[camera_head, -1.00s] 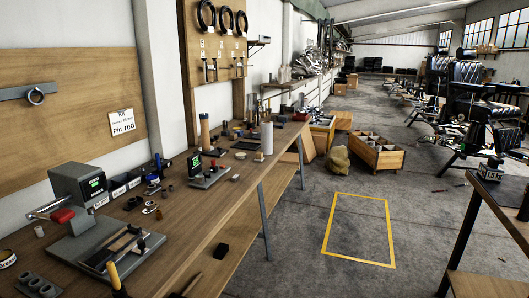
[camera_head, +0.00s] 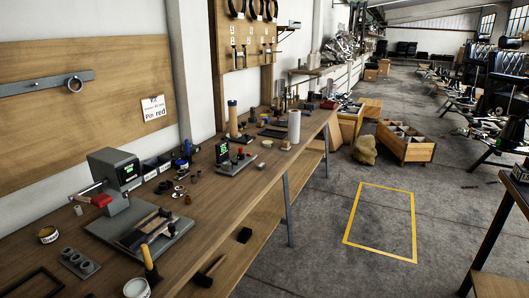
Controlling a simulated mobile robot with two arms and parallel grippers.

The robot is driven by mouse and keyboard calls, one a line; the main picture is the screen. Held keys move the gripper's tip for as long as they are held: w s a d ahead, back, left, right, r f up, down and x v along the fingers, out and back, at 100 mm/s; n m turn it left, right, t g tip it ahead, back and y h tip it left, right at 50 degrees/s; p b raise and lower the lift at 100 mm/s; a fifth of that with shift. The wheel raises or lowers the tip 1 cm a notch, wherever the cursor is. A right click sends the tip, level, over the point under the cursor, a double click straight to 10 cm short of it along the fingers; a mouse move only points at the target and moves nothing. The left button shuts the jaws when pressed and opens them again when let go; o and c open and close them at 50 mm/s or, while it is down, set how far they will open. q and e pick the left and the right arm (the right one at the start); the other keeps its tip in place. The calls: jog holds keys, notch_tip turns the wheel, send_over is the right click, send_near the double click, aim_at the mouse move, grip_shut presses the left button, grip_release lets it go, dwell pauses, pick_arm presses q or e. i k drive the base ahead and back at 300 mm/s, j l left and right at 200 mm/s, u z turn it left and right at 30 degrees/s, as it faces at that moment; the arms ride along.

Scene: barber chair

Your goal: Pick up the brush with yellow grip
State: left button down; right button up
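A tool with a yellow grip (camera_head: 150,257), which looks like the brush, stands nearly upright at the front of the wooden workbench (camera_head: 215,205). Its grip points up and its lower end is dark. It is beside or behind a round white-topped can (camera_head: 137,288) at the bottom edge of the view; I cannot tell whether it touches the can. Neither of my grippers is in view.
A grey press-like device (camera_head: 120,180) with a base plate is behind the tool. A tin (camera_head: 48,235) and a grey holder with round holes (camera_head: 80,263) are to the left. Floor inside the yellow outline (camera_head: 382,220) is clear.

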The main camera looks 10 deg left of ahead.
aim_at(147, 255)
jog(key=u, duration=1.25)
